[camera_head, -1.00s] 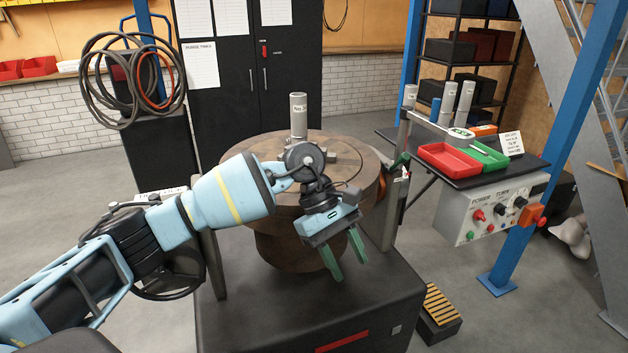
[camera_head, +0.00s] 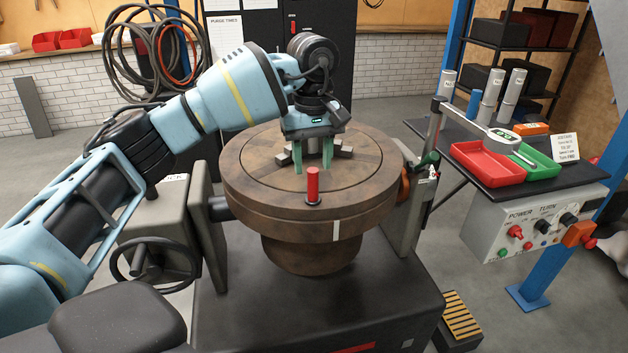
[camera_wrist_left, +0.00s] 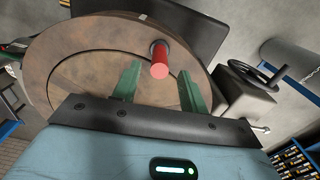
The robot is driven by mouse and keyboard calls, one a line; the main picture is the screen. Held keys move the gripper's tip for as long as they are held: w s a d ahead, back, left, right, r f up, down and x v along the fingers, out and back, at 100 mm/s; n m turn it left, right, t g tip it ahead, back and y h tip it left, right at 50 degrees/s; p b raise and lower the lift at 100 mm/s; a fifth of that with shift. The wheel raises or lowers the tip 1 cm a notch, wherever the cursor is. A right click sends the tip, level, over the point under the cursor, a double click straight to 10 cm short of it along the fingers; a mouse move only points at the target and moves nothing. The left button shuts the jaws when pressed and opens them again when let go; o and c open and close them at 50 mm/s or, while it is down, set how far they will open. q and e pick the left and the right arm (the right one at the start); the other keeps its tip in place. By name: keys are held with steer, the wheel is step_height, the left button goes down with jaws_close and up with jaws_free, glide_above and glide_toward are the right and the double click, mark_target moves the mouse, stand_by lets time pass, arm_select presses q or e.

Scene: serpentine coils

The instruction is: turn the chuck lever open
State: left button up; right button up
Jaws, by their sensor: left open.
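The chuck lever shows as an upright red handle (camera_head: 312,184) near the front rim of the round brown turntable (camera_head: 250,190). The red handle also shows in the left wrist view (camera_wrist_left: 160,60), beyond the fingertips. My left gripper (camera_head: 312,164) is open and points down over the turntable, behind the red handle in the head view. Grey chuck jaws (camera_head: 343,151) show partly behind the fingers; the chuck's middle is hidden. My right gripper is not in view.
A handwheel (camera_head: 155,262) stands left of the turntable. At right are a control box (camera_head: 530,228), a red tray (camera_head: 487,163), a green tray (camera_head: 535,163) and several upright tubes (camera_head: 489,95). A step (camera_head: 462,320) lies on the floor at front right.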

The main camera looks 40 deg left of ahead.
mark_target(313, 181)
arm_select(q)
step_height(313, 181, down, 6)
steer(key=shift+r, duration=0.15)
stand_by(0.3)
jaws_close()
